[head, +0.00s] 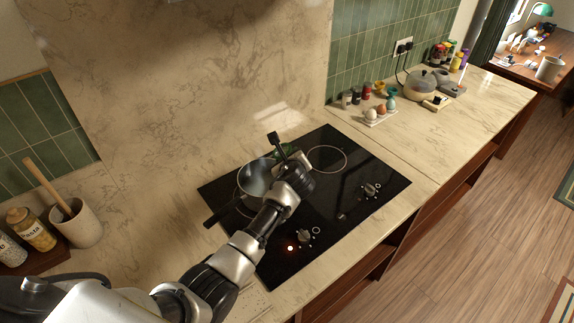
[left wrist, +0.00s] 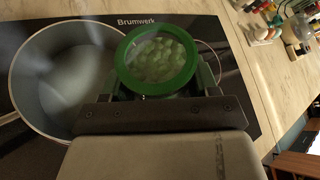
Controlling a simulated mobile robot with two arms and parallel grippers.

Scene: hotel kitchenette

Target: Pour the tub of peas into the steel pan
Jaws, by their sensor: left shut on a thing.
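The tub of peas (left wrist: 158,62) has a green rim and green peas inside, seen from above in the left wrist view. My left gripper (left wrist: 160,92) is shut on it. In the head view the tub is mostly hidden behind my left gripper (head: 284,150). The steel pan (left wrist: 45,75) stands on the black hob, directly left of the tub in the wrist view, and looks empty where visible. In the head view the pan (head: 254,178) is partly covered by my left arm. My right gripper is not in view.
The black hob (head: 345,190) has several knobs and one lit red light. Eggs in a holder (head: 378,114), small jars and a kettle (head: 420,85) stand farther back on the counter. A utensil crock (head: 82,226) and jars stand at left.

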